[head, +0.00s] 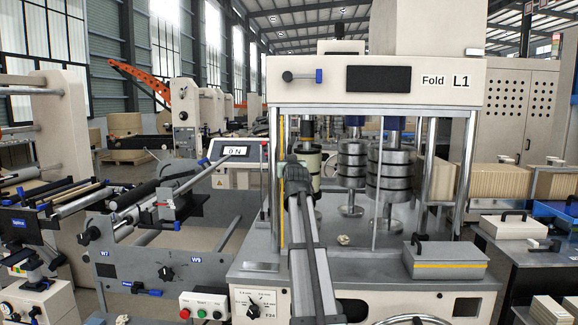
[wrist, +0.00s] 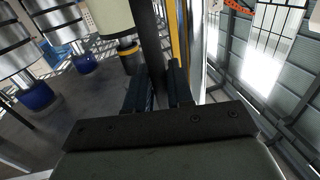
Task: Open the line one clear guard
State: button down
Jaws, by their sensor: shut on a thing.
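The line one machine, labelled "Fold L1" (head: 447,81), stands in the middle of the head view. Its clear guard is see-through and hard to make out; a yellow strip (head: 282,215) runs upright along its left side. My gripper (head: 297,172) is at this left side, in front of the rollers. In the wrist view my gripper (wrist: 158,85) is shut on a dark upright bar (wrist: 151,40), which looks like the guard's handle. The yellow strip (wrist: 174,35) stands just right of it. In the head view my arm hides the bar.
Steel rollers (head: 388,175) stand behind the guard. A grey box with a black handle (head: 445,260) sits on the right of the machine's ledge. A control box with buttons (head: 203,306) and a rotary knob (head: 254,308) are at the front left.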

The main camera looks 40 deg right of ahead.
aim_at(367, 163)
jog(key=s+d, duration=2)
jog(key=shift+s+d, duration=0.2)
jog(key=shift+s, duration=0.05)
jog(key=c, duration=1.2)
grip_release()
jog(key=v, duration=1.3)
jog(key=shift+s+a, duration=0.25)
jog(key=shift+s, duration=0.05)
